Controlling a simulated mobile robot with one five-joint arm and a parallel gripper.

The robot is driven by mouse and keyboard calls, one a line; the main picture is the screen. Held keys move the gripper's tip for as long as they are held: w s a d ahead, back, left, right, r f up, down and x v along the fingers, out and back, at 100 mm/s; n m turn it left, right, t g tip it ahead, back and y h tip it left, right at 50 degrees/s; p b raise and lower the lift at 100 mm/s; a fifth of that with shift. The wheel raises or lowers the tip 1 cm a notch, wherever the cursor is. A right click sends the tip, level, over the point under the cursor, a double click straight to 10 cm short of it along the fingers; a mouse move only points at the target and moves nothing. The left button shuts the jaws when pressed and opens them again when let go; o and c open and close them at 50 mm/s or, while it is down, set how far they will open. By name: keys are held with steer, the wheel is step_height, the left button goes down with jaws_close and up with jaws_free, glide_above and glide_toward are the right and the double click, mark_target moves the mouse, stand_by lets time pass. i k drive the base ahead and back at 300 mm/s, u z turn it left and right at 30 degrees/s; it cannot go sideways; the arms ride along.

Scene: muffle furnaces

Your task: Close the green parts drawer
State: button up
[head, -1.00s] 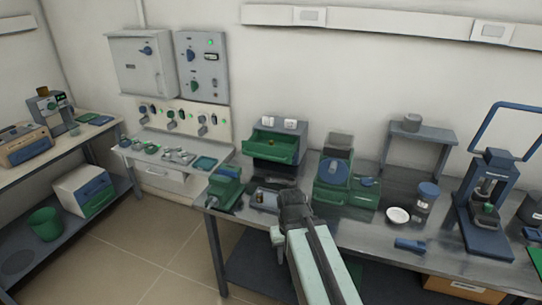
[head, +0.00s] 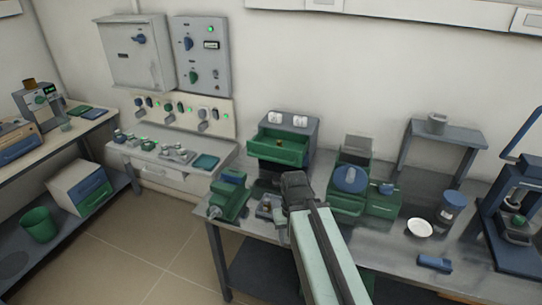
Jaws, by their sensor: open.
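The green parts drawer (head: 277,151) is pulled out from the grey drawer cabinet (head: 304,131) on the metal workbench. A small yellowish item (head: 279,146) lies inside it. Two white-labelled objects stand on top of the cabinet. My gripper (head: 294,182) is at the end of my arm, in front of and below the drawer's right side in the picture. It looks apart from the drawer, though its fingers are small and dark here. It is open, and nothing shows in it.
A green vise (head: 230,195) stands left of my gripper, and a small tray (head: 266,208) with items lies close beside it. A green and blue machine (head: 351,182) stands to the right. A white dish (head: 419,228) and a jar (head: 450,208) are farther right.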

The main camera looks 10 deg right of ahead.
mark_target(263, 147)
steer(key=i, duration=0.5)
steer(key=k, duration=1.55)
steer(key=u, duration=0.9)
steer(key=i, duration=1.05)
steer(key=u, duration=0.05)
